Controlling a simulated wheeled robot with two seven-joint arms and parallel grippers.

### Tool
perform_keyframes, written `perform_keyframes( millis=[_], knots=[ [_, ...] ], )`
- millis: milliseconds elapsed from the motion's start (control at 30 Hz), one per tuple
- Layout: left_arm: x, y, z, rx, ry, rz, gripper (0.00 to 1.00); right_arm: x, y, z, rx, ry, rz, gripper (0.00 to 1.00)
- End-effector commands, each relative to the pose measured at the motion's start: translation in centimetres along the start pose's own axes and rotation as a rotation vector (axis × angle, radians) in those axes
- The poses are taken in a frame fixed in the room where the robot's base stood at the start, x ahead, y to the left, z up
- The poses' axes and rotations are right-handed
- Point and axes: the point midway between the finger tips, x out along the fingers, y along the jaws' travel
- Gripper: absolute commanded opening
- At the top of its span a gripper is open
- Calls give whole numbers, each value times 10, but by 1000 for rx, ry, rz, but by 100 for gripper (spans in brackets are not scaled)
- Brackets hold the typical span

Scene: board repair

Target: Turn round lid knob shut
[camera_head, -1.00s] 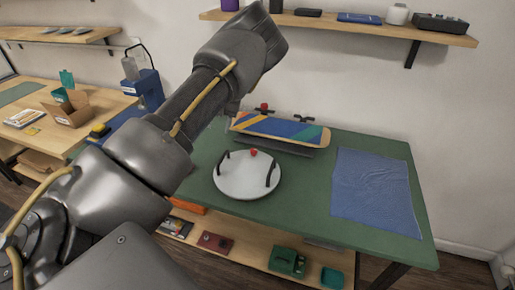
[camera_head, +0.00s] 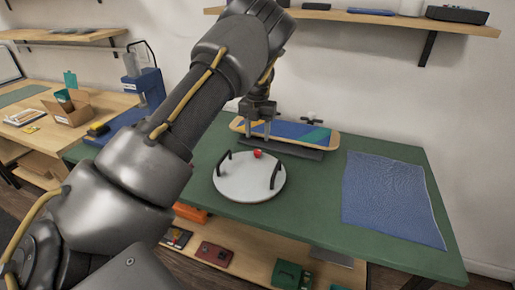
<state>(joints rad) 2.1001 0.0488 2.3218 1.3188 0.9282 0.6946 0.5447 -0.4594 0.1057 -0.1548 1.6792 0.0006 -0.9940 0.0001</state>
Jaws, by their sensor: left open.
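The round white lid (camera_head: 247,187) lies flat on the green-topped bench, with two dark curved handles on opposite sides. The small red knob (camera_head: 257,153) shows at its back edge. My left gripper (camera_head: 258,130) points down above and behind the knob, in front of the skateboard deck. Its two fingers are apart with nothing between them, and it looks clear of the lid. My right gripper is not in view.
A striped skateboard deck (camera_head: 300,133) lies on a dark stand behind the lid. A blue cloth (camera_head: 392,200) covers the bench's right side. The green bench top (camera_head: 315,187) is bare between lid and cloth. A wall shelf (camera_head: 400,18) hangs above.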

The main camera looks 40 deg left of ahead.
Motion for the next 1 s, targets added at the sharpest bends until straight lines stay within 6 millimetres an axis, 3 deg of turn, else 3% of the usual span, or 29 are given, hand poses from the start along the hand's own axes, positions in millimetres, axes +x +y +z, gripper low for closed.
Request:
perform_keyframes(
  millis=[100, 300, 500, 767, 1000],
  knots=[
    [24, 0, 0, 1, 2, 1, 46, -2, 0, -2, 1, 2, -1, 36],
    [52, 0, 0, 1, 1, 0, 46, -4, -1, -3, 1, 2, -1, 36],
    [63, 0, 0, 1, 0, 1, 46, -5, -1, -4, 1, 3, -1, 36],
    [64, 0, 0, 1, -1, 1, 46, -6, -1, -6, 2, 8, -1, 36],
    [64, 0, 0, 1, -1, 1, 15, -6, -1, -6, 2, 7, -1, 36]
  ],
)
